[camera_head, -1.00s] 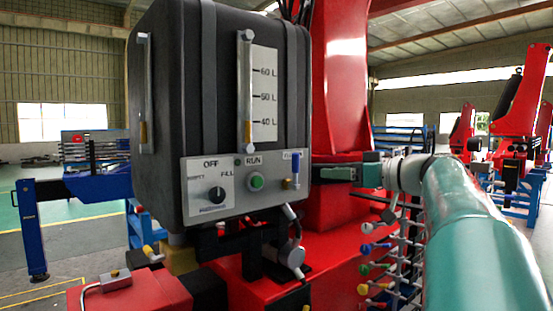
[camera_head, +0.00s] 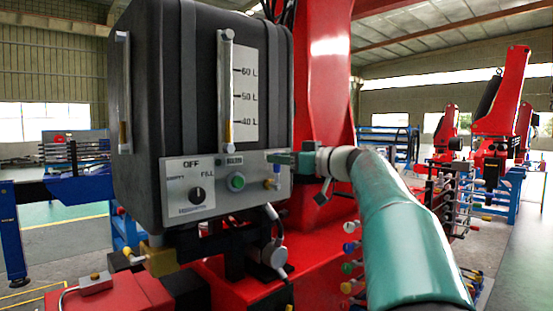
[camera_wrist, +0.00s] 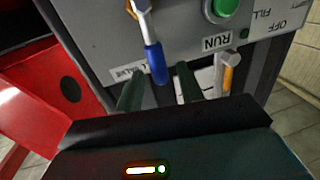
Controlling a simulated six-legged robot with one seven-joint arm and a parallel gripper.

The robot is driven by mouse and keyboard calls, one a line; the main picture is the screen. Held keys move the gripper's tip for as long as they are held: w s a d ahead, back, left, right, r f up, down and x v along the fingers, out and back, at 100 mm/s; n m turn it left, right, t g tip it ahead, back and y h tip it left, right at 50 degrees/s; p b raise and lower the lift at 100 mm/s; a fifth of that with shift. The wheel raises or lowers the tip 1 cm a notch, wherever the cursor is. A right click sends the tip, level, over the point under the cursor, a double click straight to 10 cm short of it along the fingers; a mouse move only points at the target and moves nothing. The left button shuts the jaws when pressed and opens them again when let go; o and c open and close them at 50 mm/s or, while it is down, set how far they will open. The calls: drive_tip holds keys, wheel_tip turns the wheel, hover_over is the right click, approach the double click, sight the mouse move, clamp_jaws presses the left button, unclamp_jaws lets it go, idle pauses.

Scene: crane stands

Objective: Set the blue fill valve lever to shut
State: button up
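The blue fill valve lever (camera_head: 277,169) is on the right end of the grey control panel (camera_head: 222,199), above a brass fitting (camera_head: 269,184). In the wrist view the blue lever (camera_wrist: 155,60) hangs from its metal pivot (camera_wrist: 141,8). My gripper (camera_head: 279,158) is at the panel's upper right corner, overlapping the lever's top in the head view. In the wrist view the dark green fingers of my gripper (camera_wrist: 159,82) are apart, with the lever's end seen between them. I cannot tell if either finger touches it.
The panel has a green RUN button (camera_head: 237,182) and a black selector knob (camera_head: 197,195). A black tank (camera_head: 180,100) with a sight gauge (camera_head: 226,90) stands above. A red column (camera_head: 325,90) is close behind my gripper. Coloured levers (camera_head: 350,247) line a rack below my arm.

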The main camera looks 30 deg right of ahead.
drive_tip(key=shift+x, duration=1.1)
drive_tip(key=shift+c, duration=0.5)
clamp_jaws()
